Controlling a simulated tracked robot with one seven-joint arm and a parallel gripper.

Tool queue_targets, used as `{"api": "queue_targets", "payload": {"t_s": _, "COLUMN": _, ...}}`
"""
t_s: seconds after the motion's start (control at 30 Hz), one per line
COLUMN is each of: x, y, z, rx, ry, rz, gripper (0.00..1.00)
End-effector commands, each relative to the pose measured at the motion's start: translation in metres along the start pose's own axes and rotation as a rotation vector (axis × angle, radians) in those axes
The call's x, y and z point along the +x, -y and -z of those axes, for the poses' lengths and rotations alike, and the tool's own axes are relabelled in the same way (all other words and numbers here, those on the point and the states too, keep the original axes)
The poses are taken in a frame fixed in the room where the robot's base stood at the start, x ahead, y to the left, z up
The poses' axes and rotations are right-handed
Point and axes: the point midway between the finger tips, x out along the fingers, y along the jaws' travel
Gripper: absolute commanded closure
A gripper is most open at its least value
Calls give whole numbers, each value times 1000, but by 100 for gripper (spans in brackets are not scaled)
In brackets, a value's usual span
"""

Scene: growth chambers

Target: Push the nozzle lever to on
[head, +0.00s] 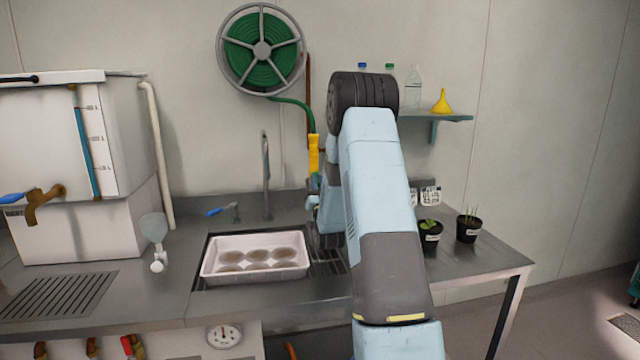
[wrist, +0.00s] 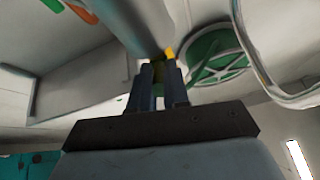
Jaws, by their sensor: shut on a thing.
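The yellow nozzle (head: 314,152) hangs upright at the end of the green hose, just left of my raised arm. My gripper is mostly hidden behind my arm in the head view. In the wrist view, my gripper (wrist: 158,82) is shut on the nozzle (wrist: 168,53), with a dark yellow part of it showing between the fingers. The nozzle's lever cannot be made out clearly, so its position cannot be told.
The hose reel (head: 262,49) is on the wall above. A white tray (head: 254,278) sits over the sink, with a tap (head: 266,175) behind it. Two potted plants (head: 468,229) stand right of my arm. A shelf (head: 450,118) holds bottles and a yellow funnel (head: 441,103).

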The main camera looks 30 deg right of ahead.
Motion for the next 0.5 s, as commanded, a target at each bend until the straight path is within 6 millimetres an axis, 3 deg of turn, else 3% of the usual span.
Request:
{"api": "queue_targets", "payload": {"t_s": 0.3, "x": 0, "y": 0, "z": 0, "rx": 0, "ry": -10, "rz": 2, "gripper": 100}}
{"api": "queue_targets", "payload": {"t_s": 0.33, "x": 0, "y": 0, "z": 0, "rx": 0, "ry": -10, "rz": 2, "gripper": 84}}
{"api": "queue_targets", "payload": {"t_s": 0.5, "x": 0, "y": 0, "z": 0, "rx": 0, "ry": -9, "rz": 2, "gripper": 67}}
